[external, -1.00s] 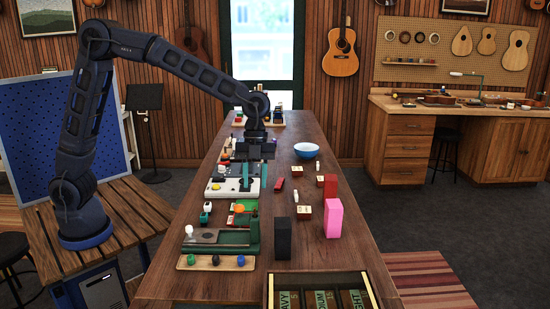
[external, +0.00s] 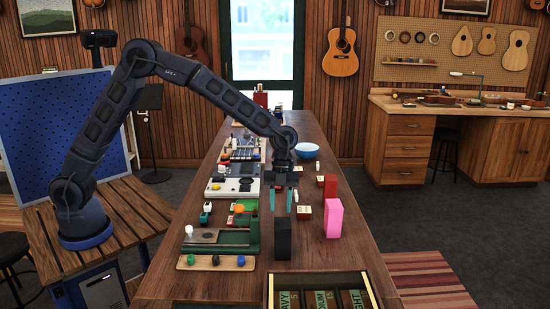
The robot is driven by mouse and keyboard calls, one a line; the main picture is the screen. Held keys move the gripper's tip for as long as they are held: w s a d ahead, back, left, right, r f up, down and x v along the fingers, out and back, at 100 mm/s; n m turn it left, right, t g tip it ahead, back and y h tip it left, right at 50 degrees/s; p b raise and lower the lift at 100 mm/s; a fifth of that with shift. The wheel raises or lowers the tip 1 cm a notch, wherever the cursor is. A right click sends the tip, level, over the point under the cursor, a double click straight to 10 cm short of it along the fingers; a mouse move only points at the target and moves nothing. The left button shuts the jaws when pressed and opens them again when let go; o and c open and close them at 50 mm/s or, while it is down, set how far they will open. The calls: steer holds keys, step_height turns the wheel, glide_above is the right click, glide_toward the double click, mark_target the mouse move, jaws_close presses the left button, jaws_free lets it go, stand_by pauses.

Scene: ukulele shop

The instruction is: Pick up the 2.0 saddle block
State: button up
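Small wooden blocks with pale tops stand on the long table; their markings are too small to read, so I cannot tell which is the 2.0 saddle block. One such block (external: 304,212) shows just right of my gripper. Another, seen earlier farther back, is hidden behind my arm. My gripper (external: 280,209) points down over the middle of the table, its two teal fingers apart with nothing visible held between them. In the picture its fingertips are just above the top of a black box (external: 283,240); I cannot tell their height over the table.
Green and white tools (external: 232,238) line the left side, with a wooden tray (external: 190,263) in front. A divided box (external: 320,292) sits at the near edge.

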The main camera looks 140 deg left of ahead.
steer(key=shift+w+x, duration=0.15)
steer(key=shift+x, duration=1.2)
steer(key=shift+w+x, duration=0.15)
steer(key=shift+x, duration=1.15)
steer(key=shift+a+r, duration=0.1)
steer(key=shift+c, duration=0.5)
jaws_close()
